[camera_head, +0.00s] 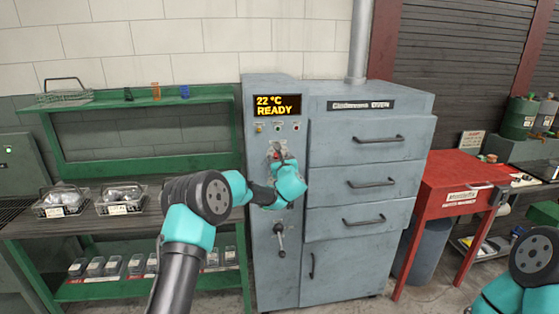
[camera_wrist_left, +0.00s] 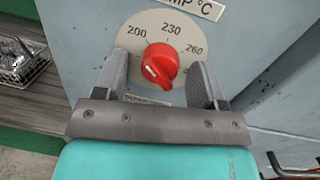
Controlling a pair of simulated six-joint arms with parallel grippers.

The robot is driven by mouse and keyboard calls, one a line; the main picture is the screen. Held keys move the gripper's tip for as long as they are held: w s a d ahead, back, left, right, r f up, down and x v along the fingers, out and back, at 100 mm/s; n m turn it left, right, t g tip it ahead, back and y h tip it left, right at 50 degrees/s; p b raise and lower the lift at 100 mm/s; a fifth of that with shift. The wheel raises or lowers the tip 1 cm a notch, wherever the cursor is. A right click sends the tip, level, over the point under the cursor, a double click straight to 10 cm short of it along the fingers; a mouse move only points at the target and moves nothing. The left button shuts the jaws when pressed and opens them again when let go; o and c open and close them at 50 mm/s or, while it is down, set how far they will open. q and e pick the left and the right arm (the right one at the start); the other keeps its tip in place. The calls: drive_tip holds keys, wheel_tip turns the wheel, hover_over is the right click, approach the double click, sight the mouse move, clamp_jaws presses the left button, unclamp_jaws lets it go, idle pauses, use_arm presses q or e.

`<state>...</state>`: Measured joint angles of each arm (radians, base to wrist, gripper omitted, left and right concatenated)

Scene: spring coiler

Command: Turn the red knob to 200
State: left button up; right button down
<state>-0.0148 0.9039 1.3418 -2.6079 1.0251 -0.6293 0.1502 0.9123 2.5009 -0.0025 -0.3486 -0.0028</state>
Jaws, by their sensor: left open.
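The red knob (camera_wrist_left: 159,64) sits on a round pale dial plate (camera_wrist_left: 186,32) marked 200, 230 and 260 in the left wrist view. Its white mark is on the lower-left part of the knob, below the 200 label (camera_wrist_left: 137,31). My left gripper (camera_wrist_left: 162,78) is open, with one finger on each side of the knob. I cannot tell whether either finger touches it. In the head view my left gripper (camera_head: 277,154) is at the oven's control panel and largely hides the knob. My right gripper is out of view.
The grey oven (camera_head: 370,215) has a display (camera_head: 277,106) reading 22 °C READY, small buttons below it, and a lever handle (camera_head: 280,234) below my gripper. A green shelf bench (camera_head: 140,226) with wire baskets stands left, a red table (camera_head: 452,200) right.

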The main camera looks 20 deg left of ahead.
use_arm(q)
drive_tip(key=v, duration=1.7)
drive_tip(key=shift+s, duration=0.2)
drive_tip(key=shift+f, duration=0.15)
drive_tip(key=s+a+f+n+g+h, duration=0.1)
drive_tip(key=s+a+f+n+g, duration=0.25)
drive_tip(key=f, duration=0.55)
drive_tip(key=s+a+f+n+g+h, duration=0.1)
drive_tip(key=s+f+n+g+h, duration=0.1)
drive_tip(key=s+f+g, duration=0.6)
drive_tip(key=s+a+f+n+g+h, duration=0.1)
drive_tip(key=s+a+f+n+g, duration=0.1)
drive_tip(key=f, duration=0.9)
drive_tip(key=s+f+n+g+h, duration=0.1)
drive_tip(key=s+f+n+h, duration=0.3)
drive_tip(key=s+f+n, duration=0.3)
drive_tip(key=s+d+f+n+g+h, duration=0.1)
drive_tip(key=s+f+n+h, duration=0.4)
drive_tip(key=s+n, duration=1.1)
drive_tip(key=s+f, duration=0.1)
drive_tip(key=s, duration=0.2)
drive_tip(key=shift+d+f, duration=0.25)
drive_tip(key=shift+f, duration=0.15)
